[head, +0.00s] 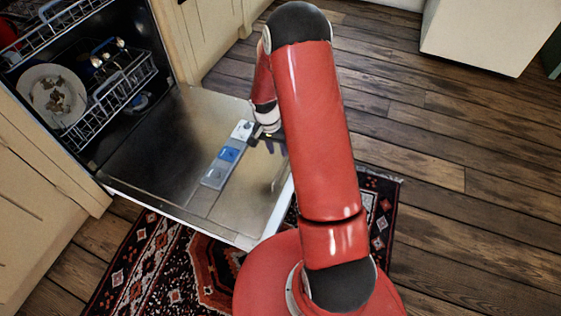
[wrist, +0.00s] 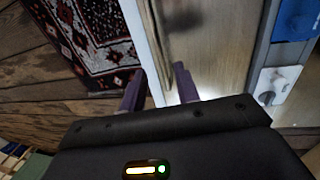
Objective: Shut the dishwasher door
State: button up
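The dishwasher door (head: 150,140) is folded down open, lying about flat, with its metal inner face up and a detergent dispenser (head: 228,154) in it. The dishwasher (head: 135,30) stands open at the upper left. My gripper (head: 275,147) is near the door's outer end, partly hidden behind my arm. In the wrist view, the purple fingers of my gripper (wrist: 160,86) are apart, and the door's pale edge (wrist: 140,35) appears between them. I cannot tell whether they touch the door.
The lower rack (head: 112,100) holds a soiled plate (head: 52,96) and sits inside the dishwasher. A patterned rug (head: 165,262) lies under the door. Cream cabinets (head: 200,35) flank the dishwasher. Bare wooden floor (head: 450,170) lies open on the right, with a white cabinet (head: 480,35) at the back.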

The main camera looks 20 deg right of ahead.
aim_at(282, 165)
jog(key=f, duration=0.4)
jog(key=s+f, duration=0.1)
jog(key=f, duration=0.1)
jog(key=shift+d+f+b, duration=0.2)
jog(key=shift+d+b, duration=0.2)
grip_shut()
